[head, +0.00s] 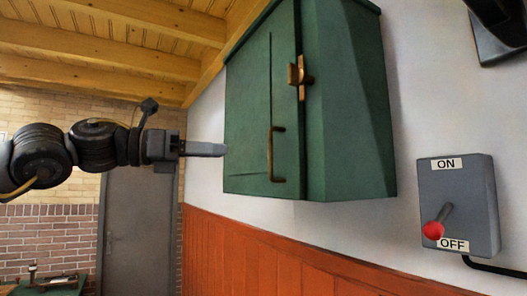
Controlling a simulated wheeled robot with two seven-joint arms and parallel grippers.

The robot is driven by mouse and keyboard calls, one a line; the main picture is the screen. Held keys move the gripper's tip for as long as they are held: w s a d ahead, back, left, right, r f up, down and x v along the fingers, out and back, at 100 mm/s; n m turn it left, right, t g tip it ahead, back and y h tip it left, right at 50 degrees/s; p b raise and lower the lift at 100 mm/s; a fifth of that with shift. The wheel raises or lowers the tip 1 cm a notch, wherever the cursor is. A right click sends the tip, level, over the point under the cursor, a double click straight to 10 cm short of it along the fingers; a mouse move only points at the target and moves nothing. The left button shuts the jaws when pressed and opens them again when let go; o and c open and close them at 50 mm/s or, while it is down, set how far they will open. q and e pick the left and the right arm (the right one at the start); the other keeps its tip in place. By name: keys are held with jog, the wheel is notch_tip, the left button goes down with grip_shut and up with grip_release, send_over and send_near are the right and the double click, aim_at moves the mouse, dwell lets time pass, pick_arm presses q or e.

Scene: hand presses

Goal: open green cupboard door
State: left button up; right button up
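The green cupboard (345,110) hangs on the white wall in the middle of the head view. Its door (248,120) faces left and looks closed. A brass bar handle (274,155) runs upright on the lower part of the door. A brass latch (299,76) sits higher, at the door's right edge. My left gripper (218,150) points right, its tip just left of the door in the picture and apart from the handle. Its fingers show edge-on as one grey shape, so their gap is hidden. My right gripper does not show.
A grey switch box (485,205) with a red-knobbed lever (433,230) is on the wall at right. A dark object (497,30) shows at the top right corner. A grey door (142,230) and a green bench (52,287) stand further back.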

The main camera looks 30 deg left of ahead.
pick_arm(q)
jog(key=p+x, duration=0.5)
jog(key=x, duration=0.5)
jog(key=shift+w+d+p, duration=0.15)
jog(key=shift+w+p, duration=0.25)
jog(key=shift+c, duration=0.4)
grip_shut()
